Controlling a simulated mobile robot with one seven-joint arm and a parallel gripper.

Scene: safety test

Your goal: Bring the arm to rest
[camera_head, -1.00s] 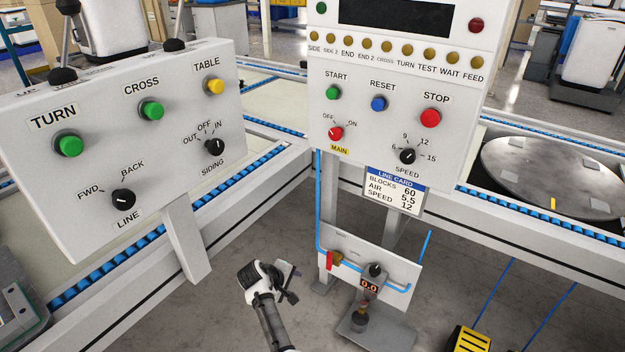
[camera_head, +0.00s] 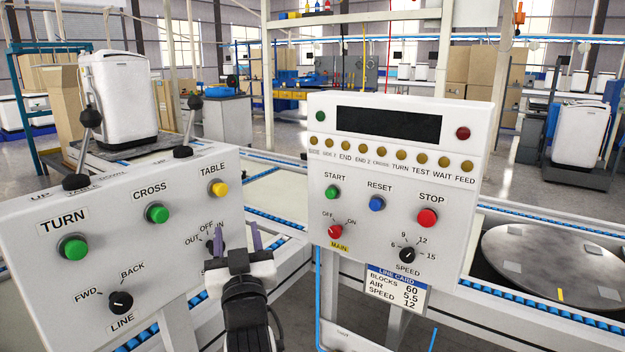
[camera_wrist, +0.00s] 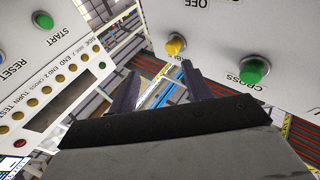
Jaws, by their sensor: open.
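My gripper (camera_head: 238,240) is raised in front of the gap between the two control panels in the head view. Its two purple-grey fingers are apart, with nothing between them. It partly covers the siding knob (camera_head: 212,246) on the left panel (camera_head: 60,283). In the wrist view my gripper (camera_wrist: 160,90) points between the panels, with the yellow TABLE button (camera_wrist: 176,45) just beyond the fingers and the green CROSS button (camera_wrist: 254,70) to the right. I cannot tell whether it touches the panel.
The main panel (camera_head: 455,215) with its dark display stands to the right, with a line card (camera_head: 395,290) below it. A round metal turntable (camera_head: 555,265) is at the far right. Two black-knobbed levers (camera_head: 89,117) rise behind the left panel. Conveyors run behind the panels.

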